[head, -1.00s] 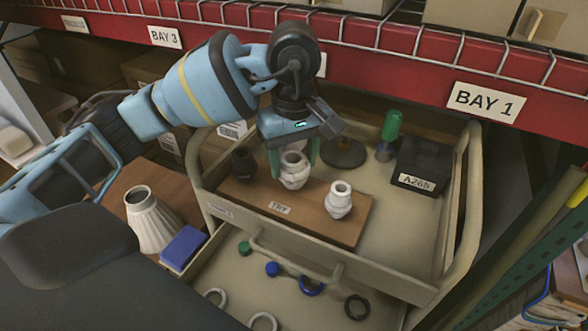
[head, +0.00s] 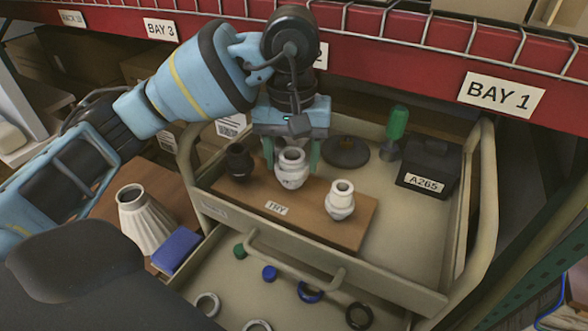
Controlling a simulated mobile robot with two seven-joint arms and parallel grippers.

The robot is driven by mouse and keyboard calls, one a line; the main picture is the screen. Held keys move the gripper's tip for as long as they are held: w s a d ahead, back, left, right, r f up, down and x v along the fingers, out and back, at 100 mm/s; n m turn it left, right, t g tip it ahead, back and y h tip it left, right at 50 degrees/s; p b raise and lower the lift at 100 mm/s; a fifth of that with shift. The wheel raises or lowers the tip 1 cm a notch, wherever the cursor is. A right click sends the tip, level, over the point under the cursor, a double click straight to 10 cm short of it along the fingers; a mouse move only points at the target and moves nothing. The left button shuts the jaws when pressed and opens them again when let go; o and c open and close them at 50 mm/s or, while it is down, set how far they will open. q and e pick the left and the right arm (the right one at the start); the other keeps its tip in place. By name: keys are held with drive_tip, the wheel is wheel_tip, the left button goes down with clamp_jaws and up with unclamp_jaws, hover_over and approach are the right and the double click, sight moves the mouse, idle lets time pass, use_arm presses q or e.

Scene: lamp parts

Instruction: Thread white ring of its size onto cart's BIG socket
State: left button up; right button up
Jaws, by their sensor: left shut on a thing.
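The cart (head: 487,190) has a brown board (head: 318,215) labelled "TRY" on its top tray. On the board stand a black socket (head: 240,162), a big white socket (head: 292,180) in the middle and a smaller white socket (head: 340,204) at right. My left gripper (head: 292,166) points down over the big socket, a green finger on each side. It is shut on a white thing there, seemingly a white ring around the socket's upper part. Ring and socket are hard to tell apart. My right gripper is not in view.
The open drawer below holds white rings (head: 207,304), a blue ring (head: 310,291), a black ring (head: 357,315) and small caps. A red shelf beam crosses above.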

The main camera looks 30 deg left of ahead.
use_arm(q)
drive_tip(key=shift+m, duration=0.4)
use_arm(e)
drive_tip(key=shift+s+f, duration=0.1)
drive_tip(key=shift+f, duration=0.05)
use_arm(q)
drive_tip(key=shift+m+b, duration=0.4)
drive_tip(key=shift+m, duration=0.1)
drive_tip(key=m, duration=0.3)
drive_tip(key=shift+b, duration=0.35)
drive_tip(key=o, duration=0.9)
drive_tip(key=shift+m, duration=0.4)
drive_tip(key=o, duration=0.4)
drive_tip(key=shift+a, duration=0.1)
drive_tip(key=shift+o, duration=0.2)
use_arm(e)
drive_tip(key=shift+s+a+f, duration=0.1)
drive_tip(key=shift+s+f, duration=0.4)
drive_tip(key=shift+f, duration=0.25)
